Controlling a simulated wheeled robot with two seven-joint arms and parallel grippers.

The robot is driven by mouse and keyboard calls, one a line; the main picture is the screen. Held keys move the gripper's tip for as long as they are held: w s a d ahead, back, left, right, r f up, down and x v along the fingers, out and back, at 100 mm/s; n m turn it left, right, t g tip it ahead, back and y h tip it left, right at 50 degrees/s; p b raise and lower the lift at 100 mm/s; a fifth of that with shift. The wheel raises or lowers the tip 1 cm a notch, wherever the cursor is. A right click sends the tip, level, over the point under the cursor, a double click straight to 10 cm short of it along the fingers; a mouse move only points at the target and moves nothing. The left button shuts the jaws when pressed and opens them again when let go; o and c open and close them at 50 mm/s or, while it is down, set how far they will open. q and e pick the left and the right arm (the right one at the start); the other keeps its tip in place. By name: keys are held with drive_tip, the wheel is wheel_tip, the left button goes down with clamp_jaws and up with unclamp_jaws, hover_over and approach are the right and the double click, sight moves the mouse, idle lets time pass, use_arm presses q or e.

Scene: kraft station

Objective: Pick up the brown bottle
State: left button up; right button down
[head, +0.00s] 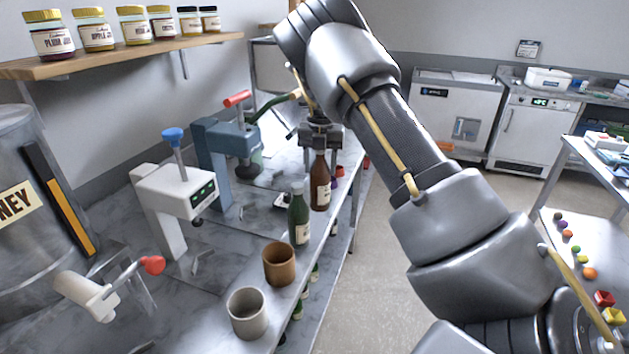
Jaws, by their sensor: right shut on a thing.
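The brown bottle (320,187) stands upright near the right edge of the marble-look counter, with a pale label on its lower part. My right gripper (319,148) comes down over it from above and is shut on its neck; the neck is partly hidden by the jaws. The bottle's base looks at or very near the counter top, but I cannot tell whether it touches. A green bottle (299,222) stands just left and in front of it, apart from it. My left gripper is not in view.
A brown cup (279,265) and a grey cup (248,313) stand at the counter's front right. A blue-grey press (225,140) and a white device (175,195) stand left. A jar shelf (130,58) hangs above. Open floor (365,270) lies right of the counter.

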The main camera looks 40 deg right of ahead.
drive_tip(key=s+a+r+b, duration=0.2)
drive_tip(key=s+r, duration=0.4)
drive_tip(key=s, duration=0.4)
drive_tip(key=shift+s+a+b, duration=0.15)
drive_tip(key=shift+s+b, duration=0.15)
drive_tip(key=shift+b, duration=0.35)
drive_tip(key=shift+r, duration=0.1)
